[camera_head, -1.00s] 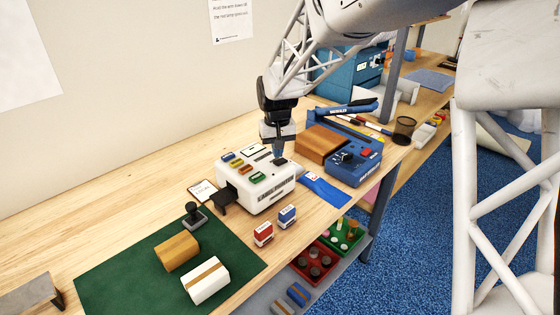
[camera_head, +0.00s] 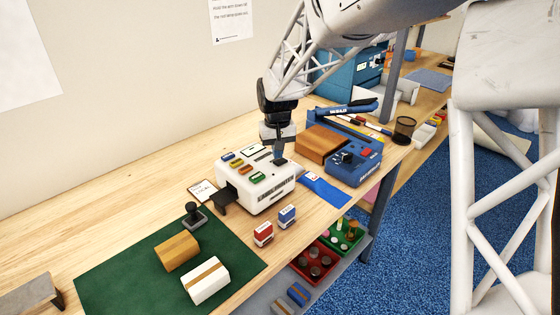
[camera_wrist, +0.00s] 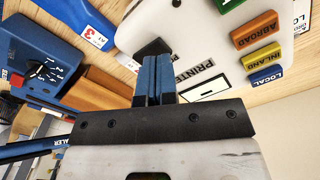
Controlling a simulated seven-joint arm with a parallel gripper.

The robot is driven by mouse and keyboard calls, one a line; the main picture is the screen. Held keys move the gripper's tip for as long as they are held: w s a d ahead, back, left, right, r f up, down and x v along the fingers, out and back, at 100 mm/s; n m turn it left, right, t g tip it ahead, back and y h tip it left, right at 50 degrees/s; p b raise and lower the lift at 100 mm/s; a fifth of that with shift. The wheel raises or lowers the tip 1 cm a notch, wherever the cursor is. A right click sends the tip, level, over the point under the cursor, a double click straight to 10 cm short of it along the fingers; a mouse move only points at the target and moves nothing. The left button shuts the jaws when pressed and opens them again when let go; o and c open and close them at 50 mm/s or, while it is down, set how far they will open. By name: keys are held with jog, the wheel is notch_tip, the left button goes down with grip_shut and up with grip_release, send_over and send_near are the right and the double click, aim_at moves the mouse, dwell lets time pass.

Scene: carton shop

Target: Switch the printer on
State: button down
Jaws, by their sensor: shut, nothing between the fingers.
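The white label printer (camera_head: 262,184) stands on the wooden bench, with several coloured buttons on its top. In the wrist view the printer (camera_wrist: 215,25) shows green, orange ABROAD, yellow INLAND and blue LOCAL buttons. My gripper (camera_head: 279,160) is shut and empty, pointing down at the printer's top near its right end. In the wrist view its blue fingers (camera_wrist: 154,58) are together, over a dark part (camera_wrist: 152,48) on the printer's top. The fingertips hide most of that part; I cannot tell whether they touch it or how it is set.
A blue sealer (camera_head: 350,165) with a brown box (camera_head: 318,143) stands close to the right. Red and blue small boxes (camera_head: 263,233) stand in front. A green mat (camera_head: 130,275) with two parcels and a stamp (camera_head: 194,213) lies left. The back left bench is clear.

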aim_at(280, 163)
jog(key=shift+f, duration=1.05)
dwell(1.0)
jog(key=shift+r, duration=0.1)
jog(key=shift+r, duration=3.4)
jog(key=shift+s+d+r, duration=0.25)
jog(key=shift+s+d, duration=0.1)
jog(key=s+d+r+m+t, duration=0.1)
jog(key=s+d+r, duration=0.2)
jog(key=s+d, duration=0.4)
jog(key=s+d+r+m, duration=0.1)
jog(key=s+d+r, duration=0.35)
jog(key=s, duration=0.55)
jog(key=s+d+f, duration=0.1)
jog(key=s+d, duration=0.3)
jog(key=s, duration=0.6)
jog(key=s+d+f+m+t, duration=0.1)
jog(key=s+d+f, duration=0.1)
jog(key=s, duration=0.8)
jog(key=shift+s+d+f+t, duration=0.2)
jog(key=shift+d+t, duration=0.1)
jog(key=shift+d, duration=0.6)
